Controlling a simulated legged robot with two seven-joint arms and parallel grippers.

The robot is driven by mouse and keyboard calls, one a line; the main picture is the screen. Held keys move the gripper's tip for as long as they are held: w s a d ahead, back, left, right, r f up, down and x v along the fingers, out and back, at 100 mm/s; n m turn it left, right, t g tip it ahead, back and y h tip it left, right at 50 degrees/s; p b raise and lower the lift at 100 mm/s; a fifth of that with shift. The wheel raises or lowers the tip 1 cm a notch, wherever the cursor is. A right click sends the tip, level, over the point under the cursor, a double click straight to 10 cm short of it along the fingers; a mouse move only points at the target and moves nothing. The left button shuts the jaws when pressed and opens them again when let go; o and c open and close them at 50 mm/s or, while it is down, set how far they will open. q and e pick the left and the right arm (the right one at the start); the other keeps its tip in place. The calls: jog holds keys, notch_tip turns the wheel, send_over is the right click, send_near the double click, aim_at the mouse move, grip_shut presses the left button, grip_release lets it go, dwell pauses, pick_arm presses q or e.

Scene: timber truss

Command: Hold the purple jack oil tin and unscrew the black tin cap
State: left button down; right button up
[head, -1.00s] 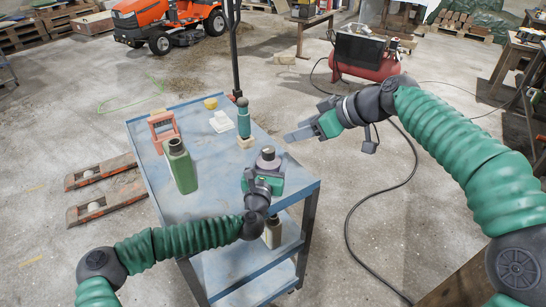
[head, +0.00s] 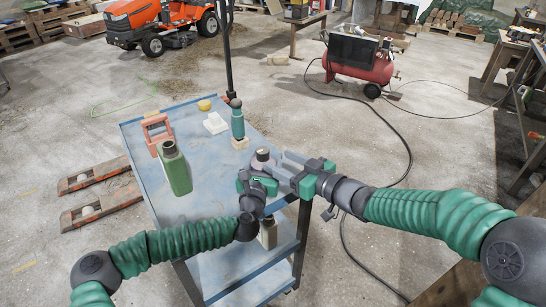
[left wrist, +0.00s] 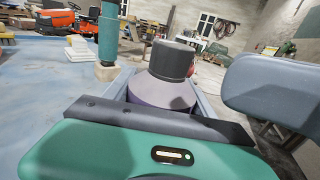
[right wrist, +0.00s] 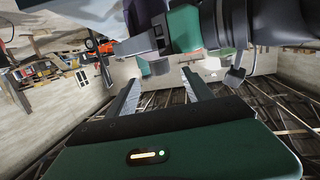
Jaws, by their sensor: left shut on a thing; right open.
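The purple jack oil tin (head: 262,164) is at the right edge of the blue trolley's top, upright, with its black cap (head: 262,154) on. In the left wrist view the black cap (left wrist: 171,60) sits on the tin's purple shoulder (left wrist: 163,93). My left gripper (head: 258,182) is shut on the tin's body, which hides its lower part. My right gripper (head: 285,164) is open, just right of the tin, its fingers pointing left toward the cap. In the right wrist view its two fingers (right wrist: 160,92) are apart, with nothing clearly between them.
The blue trolley (head: 210,205) also holds a green bottle (head: 174,170), an orange frame (head: 157,134), a white block (head: 215,123), a yellow item (head: 204,105) and a teal jack (head: 237,123) on a wood block (head: 240,144). A bottle (head: 268,234) stands on the lower shelf.

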aim_at(263, 153)
jog(key=x, duration=1.1)
jog(key=shift+r, duration=0.1)
grip_shut()
dwell(0.6)
dwell(0.9)
